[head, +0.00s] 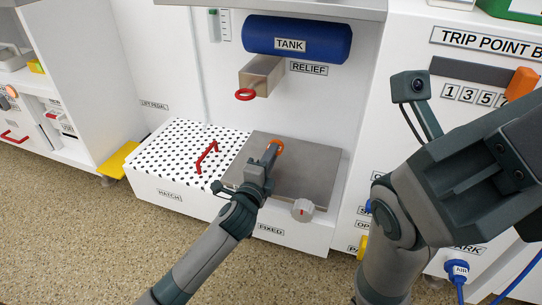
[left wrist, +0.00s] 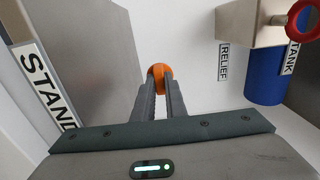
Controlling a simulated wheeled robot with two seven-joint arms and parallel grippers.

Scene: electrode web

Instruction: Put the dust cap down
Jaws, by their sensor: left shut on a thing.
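The dust cap appears to be the small orange round piece (head: 278,147) at the tip of my left gripper (head: 272,155). It also shows as an orange round piece in the left wrist view (left wrist: 158,72), between the ends of the two grey fingers (left wrist: 160,88). My left gripper is shut on it, over the grey metal plate (head: 311,163) on the low bench. I cannot tell whether the cap touches a surface. Part of my right arm and its gripper body (head: 490,165) fill the right side of the head view; its fingertips cannot be made out.
A white dotted hatch (head: 165,150) with a red handle (head: 206,157) lies left of the plate. A grey knob (head: 302,210) sits at the bench's front. Above are the blue tank (head: 298,40) and the relief block (head: 262,75) with a red ring (head: 245,95).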

